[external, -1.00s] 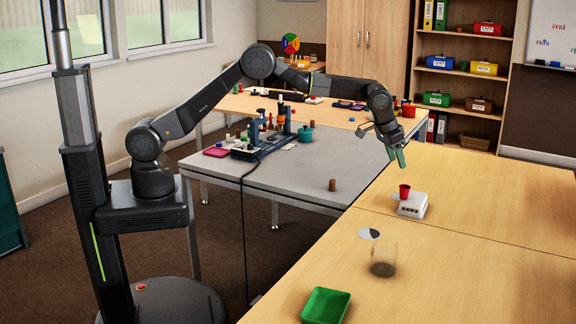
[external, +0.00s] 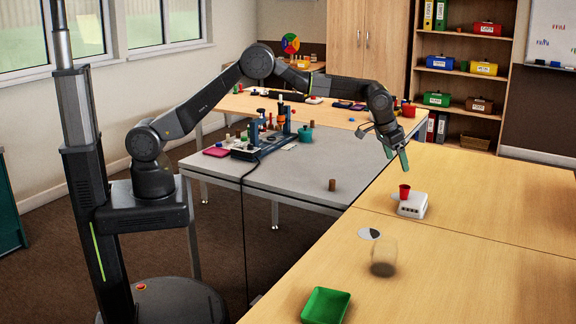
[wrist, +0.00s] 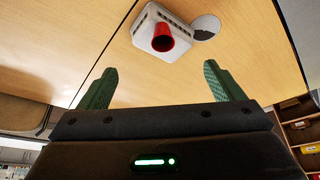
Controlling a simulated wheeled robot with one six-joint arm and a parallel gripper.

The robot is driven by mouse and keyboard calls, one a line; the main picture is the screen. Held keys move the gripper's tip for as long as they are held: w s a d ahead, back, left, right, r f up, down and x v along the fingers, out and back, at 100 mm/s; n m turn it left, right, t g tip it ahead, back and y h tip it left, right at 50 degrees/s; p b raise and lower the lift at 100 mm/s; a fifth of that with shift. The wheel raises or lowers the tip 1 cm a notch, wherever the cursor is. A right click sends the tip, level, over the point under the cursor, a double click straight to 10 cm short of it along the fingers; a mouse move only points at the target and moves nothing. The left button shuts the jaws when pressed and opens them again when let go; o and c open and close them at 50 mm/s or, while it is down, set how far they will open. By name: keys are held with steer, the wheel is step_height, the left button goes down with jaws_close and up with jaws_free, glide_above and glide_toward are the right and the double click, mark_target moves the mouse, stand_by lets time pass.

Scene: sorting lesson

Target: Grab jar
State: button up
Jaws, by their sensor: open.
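My gripper (external: 395,152) is above the table, beyond the white box and well away from the jar. Its two green fingers are spread with nothing between them, as the wrist view also shows (wrist: 160,72).
A green tray (external: 326,306) is nearer. The table's right side is clear.

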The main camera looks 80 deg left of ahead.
steer(key=s+d+m+b, duration=0.1)
steer(key=s+d, duration=0.3)
steer(key=d, duration=0.3)
steer(key=s+d+m, duration=0.1)
steer(key=s+d, duration=0.3)
steer(key=d, duration=0.2)
steer(key=m+h+b, duration=0.1)
glide_toward(389, 249)
steer(key=a+r, duration=0.1)
steer(key=a, duration=0.3)
steer(key=shift+d+p+x, duration=0.2)
steer(key=shift+p+x, duration=0.1)
steer(key=shift+x, duration=1.95)
steer(key=shift+d+p+x, duration=0.15)
steer(key=shift+p+x, duration=0.15)
steer(key=shift+x, duration=1.9)
steer(key=shift+d+p+x, duration=0.2)
steer(key=shift+p+x, duration=0.1)
steer(key=shift+x, duration=1.95)
steer(key=shift+w+r, duration=0.1)
